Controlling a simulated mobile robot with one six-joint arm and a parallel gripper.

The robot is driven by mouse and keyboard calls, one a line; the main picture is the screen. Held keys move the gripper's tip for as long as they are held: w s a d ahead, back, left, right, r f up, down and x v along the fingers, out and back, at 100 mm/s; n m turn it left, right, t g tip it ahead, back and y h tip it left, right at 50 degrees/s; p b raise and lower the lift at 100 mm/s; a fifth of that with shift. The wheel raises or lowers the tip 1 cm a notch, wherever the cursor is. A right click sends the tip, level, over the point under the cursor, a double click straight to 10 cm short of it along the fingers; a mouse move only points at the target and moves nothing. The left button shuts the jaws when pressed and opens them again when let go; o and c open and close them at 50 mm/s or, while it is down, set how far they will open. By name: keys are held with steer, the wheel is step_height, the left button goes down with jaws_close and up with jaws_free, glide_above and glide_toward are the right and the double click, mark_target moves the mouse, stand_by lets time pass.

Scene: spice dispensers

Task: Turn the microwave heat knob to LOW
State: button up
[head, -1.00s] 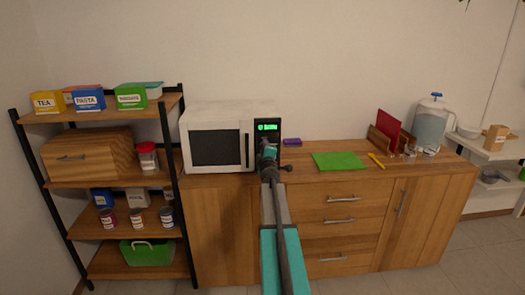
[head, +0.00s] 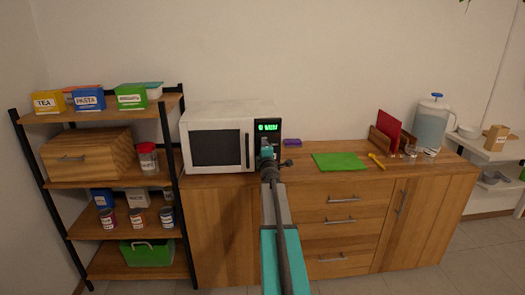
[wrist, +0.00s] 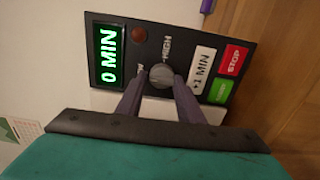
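The white microwave (head: 216,149) stands on the wooden counter, its dark control panel at its right end. In the wrist view, the panel (wrist: 205,28) appears turned on its side, with a green display (wrist: 109,56) reading 0 MIN. In the head view, my gripper (head: 267,152) covers the knob.
In the wrist view, a white +1 MIN button (wrist: 202,68), a red STOP button (wrist: 234,59) and a green button (wrist: 223,91) lie right of the knob. A purple item (head: 292,142) and a green mat (head: 340,161) lie on the counter. A shelf (head: 118,184) stands left.

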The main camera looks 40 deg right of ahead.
steer(key=o, duration=0.3)
steer(key=shift+s+f, duration=0.1)
steer(key=shift+v, duration=6.85)
